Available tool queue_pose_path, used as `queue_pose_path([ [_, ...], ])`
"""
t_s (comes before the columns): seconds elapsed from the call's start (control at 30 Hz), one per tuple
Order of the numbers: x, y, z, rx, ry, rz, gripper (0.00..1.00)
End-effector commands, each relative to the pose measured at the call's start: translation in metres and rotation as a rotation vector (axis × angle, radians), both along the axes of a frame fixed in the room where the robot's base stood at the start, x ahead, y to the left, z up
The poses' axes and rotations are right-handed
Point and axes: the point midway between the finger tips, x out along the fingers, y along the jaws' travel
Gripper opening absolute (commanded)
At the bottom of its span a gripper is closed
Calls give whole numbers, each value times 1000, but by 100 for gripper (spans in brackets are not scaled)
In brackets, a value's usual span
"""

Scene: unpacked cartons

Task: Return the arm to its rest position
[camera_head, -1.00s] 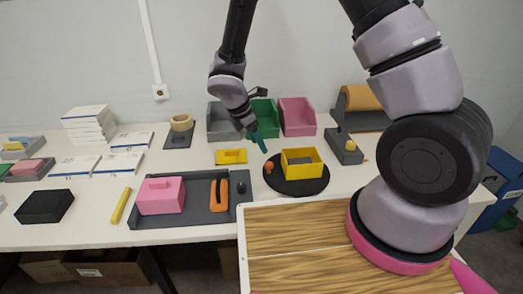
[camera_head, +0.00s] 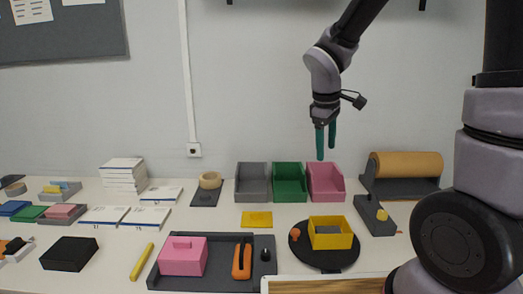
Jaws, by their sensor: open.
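My gripper (camera_head: 325,142) hangs in the air above the pink bin, in front of the wall, with its two green fingers pointing down. The fingers stand apart with nothing between them. My arm reaches up and to the right from it, out of the top of the picture. Below it, a yellow box (camera_head: 331,234) with grey contents and a small orange object (camera_head: 295,234) sit on a round black plate (camera_head: 325,259).
Grey (camera_head: 252,184), green (camera_head: 289,183) and pink (camera_head: 326,183) bins line the table's back. A brown roll on a dark holder (camera_head: 405,165) stands right. A dark tray (camera_head: 215,281) holds a pink box (camera_head: 183,256) and an orange-handled tool (camera_head: 242,260). The air around my gripper is free.

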Motion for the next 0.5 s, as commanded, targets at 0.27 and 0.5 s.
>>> queue_pose_path([
  [0.27, -56, -50, 91, 323, -179, -562, 69],
  [0.5, -106, -68, 139, 611, -289, -934, 69],
])
